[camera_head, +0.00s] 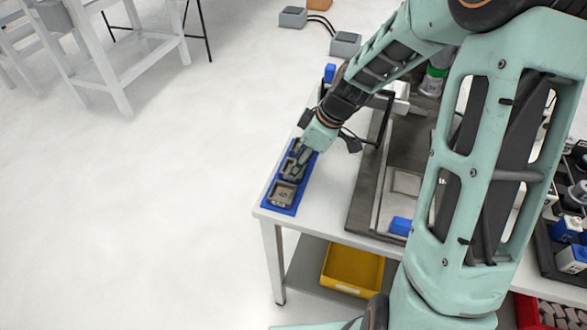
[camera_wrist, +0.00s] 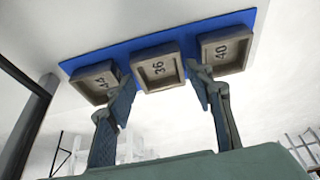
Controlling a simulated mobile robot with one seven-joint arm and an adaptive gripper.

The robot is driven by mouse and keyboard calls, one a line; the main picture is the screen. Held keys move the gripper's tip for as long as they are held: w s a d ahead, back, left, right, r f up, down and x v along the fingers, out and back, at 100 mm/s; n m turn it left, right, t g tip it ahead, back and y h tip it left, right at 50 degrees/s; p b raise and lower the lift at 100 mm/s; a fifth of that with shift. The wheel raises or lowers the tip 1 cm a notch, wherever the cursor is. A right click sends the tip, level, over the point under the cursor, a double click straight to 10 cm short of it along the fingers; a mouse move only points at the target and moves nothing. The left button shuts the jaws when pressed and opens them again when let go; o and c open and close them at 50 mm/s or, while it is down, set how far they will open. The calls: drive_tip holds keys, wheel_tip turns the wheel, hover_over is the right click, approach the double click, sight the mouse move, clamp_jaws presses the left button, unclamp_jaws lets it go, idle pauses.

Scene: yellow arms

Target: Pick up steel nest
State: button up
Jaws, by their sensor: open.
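Three grey steel nests sit in a row on a blue tray (camera_wrist: 187,45) at the table's left edge. In the wrist view they are marked 44 (camera_wrist: 92,83), 36 (camera_wrist: 158,67) and 40 (camera_wrist: 226,49). My gripper (camera_wrist: 160,84) is open, with one finger on each side of the middle nest, its tips close to the nest's sides. I cannot tell whether they touch it. In the head view my gripper (camera_head: 299,158) reaches down over the tray (camera_head: 279,210) and partly hides the middle and far nests. The near nest (camera_head: 283,194) is in plain view.
The white table (camera_head: 323,208) has bare room just right of the tray. A dark-framed fixture (camera_head: 364,205) and a blue block (camera_head: 400,226) stand further right. A yellow bin (camera_head: 352,268) is on the shelf below. Floor lies left of the table.

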drive_tip(key=shift+w+a+f, duration=0.1)
drive_tip(key=shift+a+f, duration=0.15)
drive_tip(key=shift+f, duration=0.45)
drive_tip(key=shift+c, duration=0.3)
drive_tip(key=c, duration=1.1)
drive_tip(key=shift+o, duration=0.2)
drive_tip(key=shift+r, duration=0.2)
